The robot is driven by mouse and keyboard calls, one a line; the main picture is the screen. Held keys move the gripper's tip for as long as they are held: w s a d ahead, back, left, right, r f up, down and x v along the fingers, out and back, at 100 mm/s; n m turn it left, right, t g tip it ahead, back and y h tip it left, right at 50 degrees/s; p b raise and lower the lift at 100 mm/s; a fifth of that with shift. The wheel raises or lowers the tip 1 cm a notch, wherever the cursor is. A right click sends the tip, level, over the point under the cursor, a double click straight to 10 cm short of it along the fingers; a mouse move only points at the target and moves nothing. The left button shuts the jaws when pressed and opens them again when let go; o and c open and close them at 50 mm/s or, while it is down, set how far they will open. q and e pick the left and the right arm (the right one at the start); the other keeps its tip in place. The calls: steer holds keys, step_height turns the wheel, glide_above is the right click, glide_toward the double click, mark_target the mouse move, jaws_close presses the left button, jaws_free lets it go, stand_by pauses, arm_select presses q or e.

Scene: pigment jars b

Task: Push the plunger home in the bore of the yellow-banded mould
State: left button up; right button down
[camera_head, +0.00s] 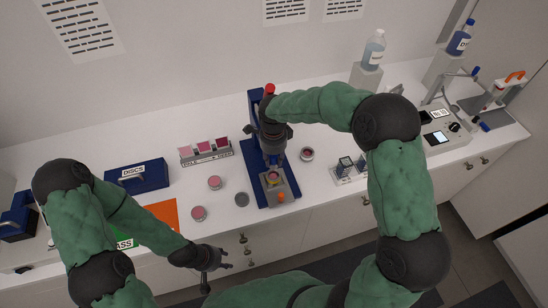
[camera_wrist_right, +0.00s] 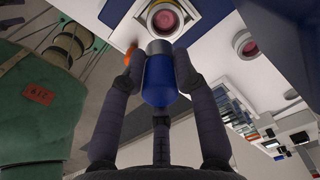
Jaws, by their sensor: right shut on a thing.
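The mould (camera_head: 273,177) stands on the grey block at the front of the blue press (camera_head: 254,158), with a yellowish ring and pink inside. In the right wrist view a round mould (camera_wrist_right: 165,18) with a pink centre shows beyond the fingers. My right gripper (camera_head: 271,150) is over the press, just behind the mould. It is shut on a blue round-ended piece (camera_wrist_right: 158,82); I cannot tell whether this is a press handle or part of the plunger. My left gripper (camera_head: 224,258) is open and empty in front of the counter.
Pink discs or jars (camera_head: 215,182) and a grey disc (camera_head: 242,199) lie left of the press; another jar (camera_head: 307,154) stands right. A rack of jars (camera_head: 206,151), a blue DISCS box (camera_head: 136,175) and an orange mat (camera_head: 163,213) are further left. A small rack (camera_head: 347,170) stands right.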

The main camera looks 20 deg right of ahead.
mark_target(274, 166)
arm_select(q)
steer(key=shift+w+r, duration=0.1)
steer(key=shift+w, duration=0.05)
arm_select(e)
steer(key=shift+w+d+r, duration=0.1)
steer(key=shift+w+r, duration=0.15)
steer(key=shift+r, duration=0.05)
steer(key=shift+w+r, duration=0.1)
steer(key=shift+f+b, duration=0.3)
steer(key=shift+f, duration=0.25)
steer(key=f, duration=0.2)
steer(key=f+b, duration=0.1)
steer(key=shift+w+d+f, duration=0.1)
steer(key=shift+w+f, duration=0.25)
steer(key=shift+s+f+b, duration=0.25)
steer(key=shift+f+b, duration=0.25)
arm_select(q)
steer(key=f, duration=0.3)
steer(key=shift+w+d, duration=0.1)
steer(key=shift+w, duration=0.2)
arm_select(e)
steer(key=shift+f, duration=0.35)
arm_select(q)
steer(key=shift+f+b, duration=0.8)
steer(key=shift+b, duration=0.05)
